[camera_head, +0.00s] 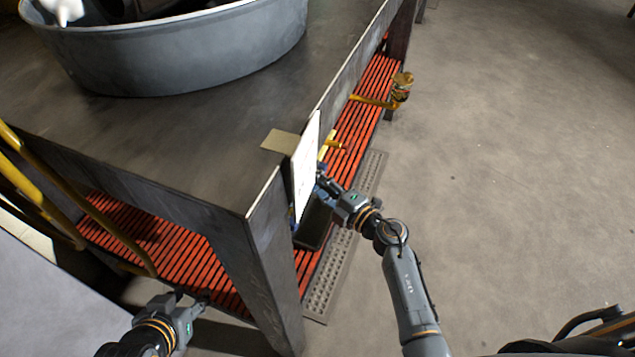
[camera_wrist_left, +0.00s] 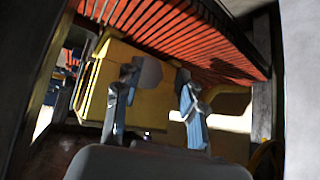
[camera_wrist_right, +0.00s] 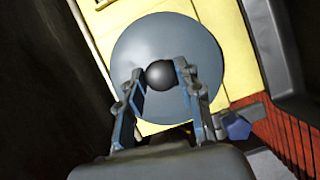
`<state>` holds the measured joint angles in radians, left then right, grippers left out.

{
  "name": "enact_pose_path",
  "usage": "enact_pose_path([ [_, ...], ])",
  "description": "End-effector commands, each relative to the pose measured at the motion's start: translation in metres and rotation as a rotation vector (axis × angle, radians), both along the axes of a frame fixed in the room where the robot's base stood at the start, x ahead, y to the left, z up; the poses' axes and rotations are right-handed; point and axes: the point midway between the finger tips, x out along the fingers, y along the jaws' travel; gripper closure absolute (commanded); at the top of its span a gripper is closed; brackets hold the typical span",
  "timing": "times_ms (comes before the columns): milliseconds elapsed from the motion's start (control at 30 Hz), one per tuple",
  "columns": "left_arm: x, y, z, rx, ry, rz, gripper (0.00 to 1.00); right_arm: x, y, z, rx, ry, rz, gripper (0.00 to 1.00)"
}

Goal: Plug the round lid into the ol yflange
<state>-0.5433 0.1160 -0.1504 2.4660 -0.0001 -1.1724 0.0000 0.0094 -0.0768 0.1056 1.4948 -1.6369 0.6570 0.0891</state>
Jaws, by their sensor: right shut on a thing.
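The round lid (camera_wrist_right: 205,55) is a flat grey disc with a dark ball knob (camera_wrist_right: 160,74), seen face-on in the right wrist view. My right gripper (camera_wrist_right: 161,76) is shut on that knob. A pale yellow surface lies behind the lid; I cannot tell whether they touch. In the head view my right gripper (camera_head: 322,184) is at the table's right side, by a white panel, and the lid is hidden. My left gripper (camera_head: 192,302) is low at the table's near side. Its fingers (camera_wrist_left: 155,92) are apart and empty in the left wrist view. I cannot make out the oil flange.
A dark table (camera_head: 190,140) carries a large grey tub (camera_head: 190,50). Red slats (camera_head: 365,110) run beneath it. A table leg (camera_head: 275,275) stands between my grippers. Yellow rails (camera_head: 80,205) are at left. Floor on the right (camera_head: 510,160) is clear.

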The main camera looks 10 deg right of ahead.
Motion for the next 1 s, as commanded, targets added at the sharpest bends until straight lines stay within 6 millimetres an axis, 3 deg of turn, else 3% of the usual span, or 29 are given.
enact_pose_path([
  [1000, -0.012, 0.004, -0.005, 0.014, 0.067, 0.006, 0.6, 0.0, 0.0, 0.002, 0.002, -0.003, 0.001, 0.93],
])
